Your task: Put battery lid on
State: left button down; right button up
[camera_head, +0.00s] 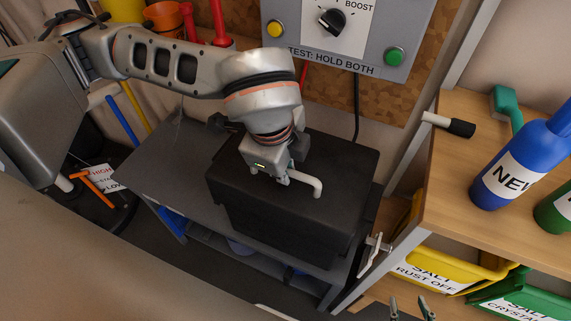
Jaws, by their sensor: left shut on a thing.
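The black battery lid (345,165) is a wide flat cover with a pale bent handle (312,185). It lies over a black box (290,235) on the grey bench. My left gripper (287,178) is over the middle of the lid, shut on the handle. The gripper and wrist hide part of the lid's far side and the handle's near end. I cannot tell whether the lid is fully seated on the box. The tips of my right gripper (409,308) show at the bottom edge, apart and with nothing between them.
The grey bench (165,165) has free room left of the box. A control panel (340,45) hangs behind, with a black cable. A wooden shelf (450,190) at right holds a blue bottle (515,165); yellow (455,270) and green bins (515,300) sit below.

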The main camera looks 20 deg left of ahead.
jog(key=shift+f, duration=0.1)
dwell(0.5)
pick_arm(q)
jog(key=shift+r+t, duration=0.1)
jog(key=shift+t, duration=0.3)
dwell(0.7)
jog(key=shift+f+b, duration=0.5)
jog(key=shift+f, duration=0.8)
pick_arm(e)
jog(key=shift+s+f, duration=0.45)
jog(key=shift+f, duration=0.35)
pick_arm(q)
jog(key=c, duration=2.1)
grip_release()
jog(key=shift+o, duration=0.3)
jog(key=shift+s+f, duration=0.1)
jog(key=v, duration=1.2)
